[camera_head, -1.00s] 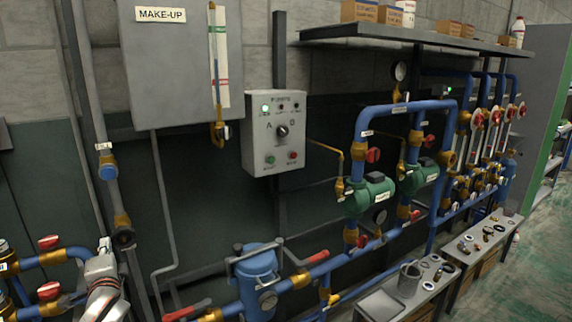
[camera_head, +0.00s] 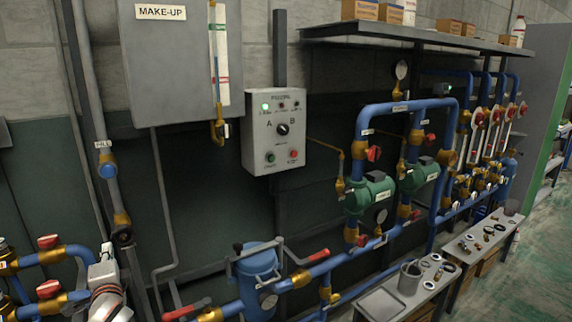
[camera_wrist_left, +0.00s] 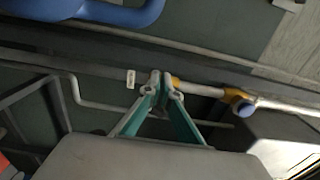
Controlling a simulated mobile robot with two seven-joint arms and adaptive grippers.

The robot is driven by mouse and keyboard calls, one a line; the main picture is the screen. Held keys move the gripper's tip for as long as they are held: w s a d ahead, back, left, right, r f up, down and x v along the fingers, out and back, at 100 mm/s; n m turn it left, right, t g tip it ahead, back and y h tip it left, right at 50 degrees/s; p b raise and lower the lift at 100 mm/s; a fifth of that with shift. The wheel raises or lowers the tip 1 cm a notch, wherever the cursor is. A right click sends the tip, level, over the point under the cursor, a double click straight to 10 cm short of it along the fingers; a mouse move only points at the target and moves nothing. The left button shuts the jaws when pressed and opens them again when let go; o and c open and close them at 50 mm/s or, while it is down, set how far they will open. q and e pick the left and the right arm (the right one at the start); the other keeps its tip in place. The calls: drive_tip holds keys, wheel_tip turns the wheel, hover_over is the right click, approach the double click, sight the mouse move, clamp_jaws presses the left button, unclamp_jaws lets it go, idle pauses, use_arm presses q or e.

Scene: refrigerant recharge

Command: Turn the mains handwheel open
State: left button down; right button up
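A small dark handwheel (camera_head: 123,237) sits below a brass fitting on the vertical pipe at the left of the head view; I cannot read any label naming it as the mains wheel. My left arm's white and grey end shows just below it in the head view. In the left wrist view, the teal fingers of my left gripper (camera_wrist_left: 162,80) converge with their tips together, and I see nothing held. A brass fitting (camera_wrist_left: 175,83) on a pale pipe shows right beside the tips. The dark wheel is not clear there, and contact cannot be told. My right gripper is out of view.
A blue round cap (camera_head: 108,171) sits higher on the same pipe. Red-handled valves (camera_head: 49,242) stand left of my arm. A blue vessel (camera_head: 257,278) and red lever handles lie to the right. The control box (camera_head: 275,132) hangs on the wall.

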use_arm(q)
drive_tip(key=shift+w+d+f, duration=0.1)
drive_tip(key=shift+d+f, duration=0.1)
drive_tip(key=shift+d, duration=0.1)
drive_tip(key=shift+a+f, duration=0.15)
drive_tip(key=shift+a, duration=0.1)
idle(0.4)
drive_tip(key=p+v, duration=0.2)
drive_tip(key=v, duration=0.4)
drive_tip(key=shift+s+a, duration=0.2)
